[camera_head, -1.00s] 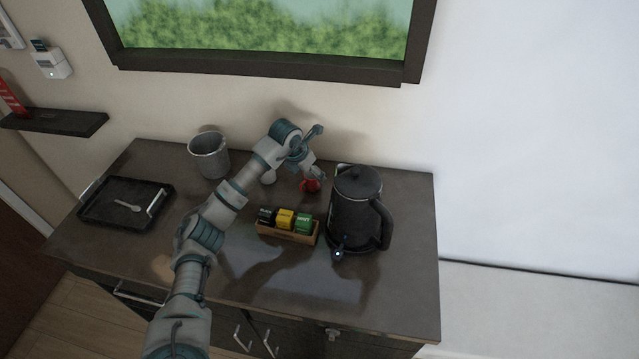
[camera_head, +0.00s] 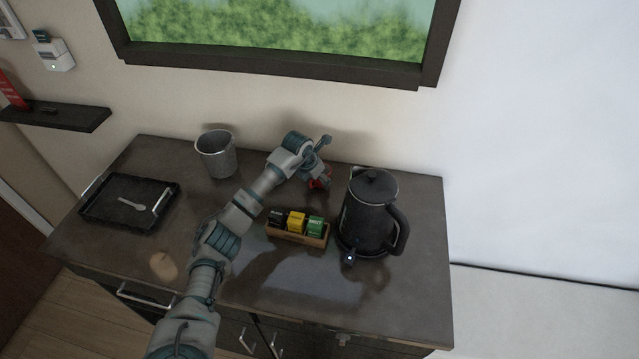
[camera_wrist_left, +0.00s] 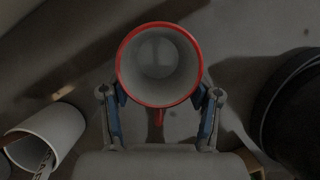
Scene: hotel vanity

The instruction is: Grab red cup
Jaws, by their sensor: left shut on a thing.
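The red cup (camera_head: 318,184) is at the back of the dark counter, left of the kettle, and my left gripper partly hides it. In the left wrist view the cup (camera_wrist_left: 158,58) shows from above, with a red rim, a pale empty inside and a handle pointing toward the gripper's palm. My left gripper (camera_head: 322,174) has a finger on either side of the cup and is shut on it; the fingers (camera_wrist_left: 160,98) show at the near side of the rim. I cannot tell whether the cup is off the counter. My right gripper is out of view.
A black kettle (camera_head: 368,212) stands close on the right. A wooden box (camera_head: 297,236) of tea packets sits in front. A grey bucket (camera_head: 217,158) and black tray (camera_head: 96,212) are leftward.

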